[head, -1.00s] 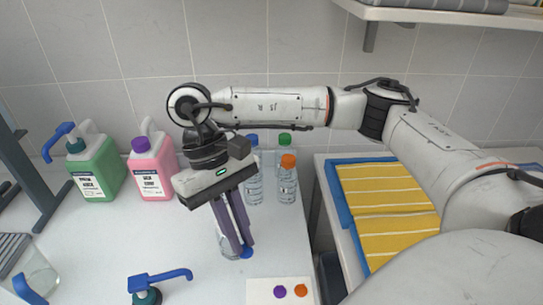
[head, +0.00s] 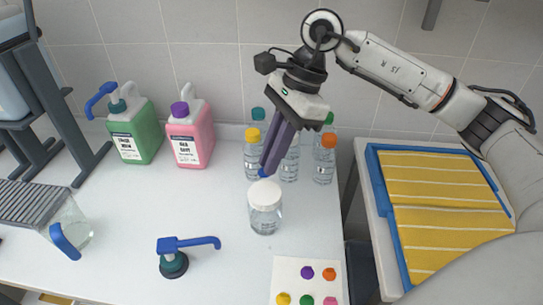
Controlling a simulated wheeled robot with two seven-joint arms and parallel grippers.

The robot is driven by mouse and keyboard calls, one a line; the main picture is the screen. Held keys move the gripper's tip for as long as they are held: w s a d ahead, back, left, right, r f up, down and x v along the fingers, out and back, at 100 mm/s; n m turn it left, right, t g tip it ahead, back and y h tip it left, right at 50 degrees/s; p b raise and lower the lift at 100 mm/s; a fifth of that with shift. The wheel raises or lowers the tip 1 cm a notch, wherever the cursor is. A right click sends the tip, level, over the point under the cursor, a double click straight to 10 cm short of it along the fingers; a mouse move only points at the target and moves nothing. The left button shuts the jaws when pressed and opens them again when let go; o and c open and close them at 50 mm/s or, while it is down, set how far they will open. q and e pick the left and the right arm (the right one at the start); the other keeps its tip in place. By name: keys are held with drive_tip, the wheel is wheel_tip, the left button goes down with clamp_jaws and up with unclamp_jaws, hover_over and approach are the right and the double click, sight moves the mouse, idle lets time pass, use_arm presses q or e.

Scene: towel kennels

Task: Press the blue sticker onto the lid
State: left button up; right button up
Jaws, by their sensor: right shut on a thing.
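A clear jar (head: 265,219) with a white lid (head: 264,194) stands upright on the white counter. My right gripper (head: 265,175) points down above the back edge of the lid, its two purple-grey fingers shut on a small blue sticker (head: 263,174). The sticker shows at the fingertips, just above or at the lid; I cannot tell whether it touches. My left gripper is not in view.
A sticker sheet (head: 286,269) with several coloured dots lies in front. Several bottles (head: 323,165) stand behind the jar. A blue pump head (head: 183,244), green jug (head: 141,135) and pink jug (head: 192,145) stand left. Yellow towels (head: 440,185) lie right.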

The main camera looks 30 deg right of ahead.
sight(265, 192)
drive_tip(key=shift+f+b, duration=1.2)
drive_tip(key=shift+f, duration=0.95)
drive_tip(key=shift+f+b, duration=0.35)
drive_tip(key=shift+b, duration=0.05)
use_arm(q)
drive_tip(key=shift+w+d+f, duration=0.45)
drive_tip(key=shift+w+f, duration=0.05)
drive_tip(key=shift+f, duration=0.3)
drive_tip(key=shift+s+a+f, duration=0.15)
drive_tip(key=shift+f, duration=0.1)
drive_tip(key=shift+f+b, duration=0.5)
drive_tip(key=shift+b, duration=0.05)
use_arm(e)
drive_tip(key=shift+f, duration=0.55)
drive_tip(key=o, duration=1.4)
drive_tip(key=shift+c, duration=0.2)
